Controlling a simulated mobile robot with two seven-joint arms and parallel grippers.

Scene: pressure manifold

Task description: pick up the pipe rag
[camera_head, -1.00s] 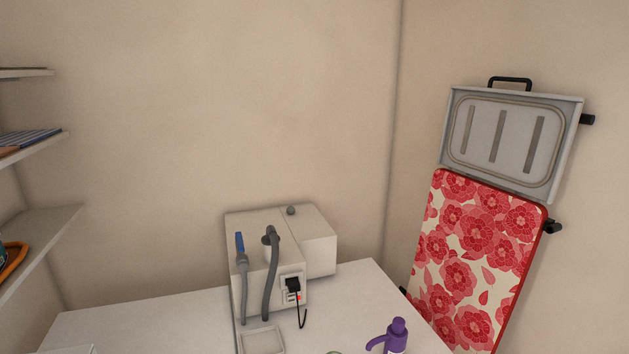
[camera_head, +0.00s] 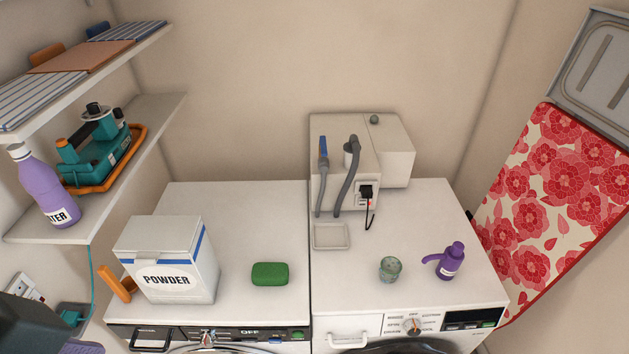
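I cannot tell for sure which thing is the pipe rag. Folded cloths lie on the upper left shelf: a striped grey-white one (camera_head: 40,98) at the front, a plain brown one (camera_head: 82,56) in the middle, and a blue striped one (camera_head: 127,29) at the back. The white machine-top box (camera_head: 345,165) carries grey pipes (camera_head: 347,180), and no cloth shows on it. Neither gripper can be made out.
A powder box (camera_head: 168,262), green sponge-like block (camera_head: 270,273), glass jar (camera_head: 390,269) and purple pump bottle (camera_head: 450,261) stand on two white machines. A teal iron (camera_head: 95,160) and purple water bottle (camera_head: 45,190) occupy the lower shelf. A dark unclear shape fills the lower left corner.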

